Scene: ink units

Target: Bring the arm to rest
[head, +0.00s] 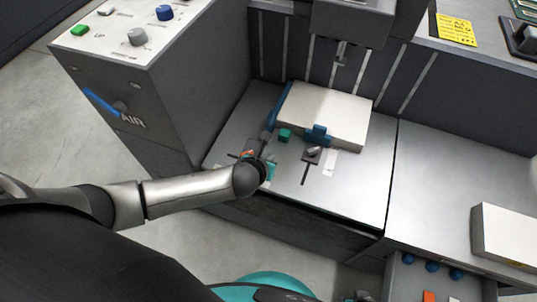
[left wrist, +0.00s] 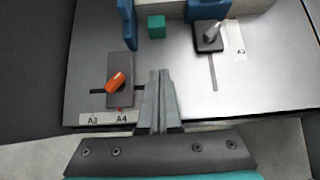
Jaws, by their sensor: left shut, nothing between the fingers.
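My left arm comes in from the left in the head view, and its gripper (head: 266,137) is over the front left part of the grey worktop (head: 357,190). In the left wrist view the two fingers of the left gripper (left wrist: 160,76) are together, with nothing between them. An orange lever (left wrist: 116,83) on a dark slotted plate, by a label reading A3 and A4, is left of the fingers and apart from them. My right gripper is in neither view.
A green block (left wrist: 156,27) and a grey-knobbed lever (left wrist: 212,32) are beyond the fingers. A white slab (head: 325,112) between blue guides lies behind. The AIR cabinet (head: 140,85) rises at left. An open drawer with blue knobs (head: 432,266) is at lower right.

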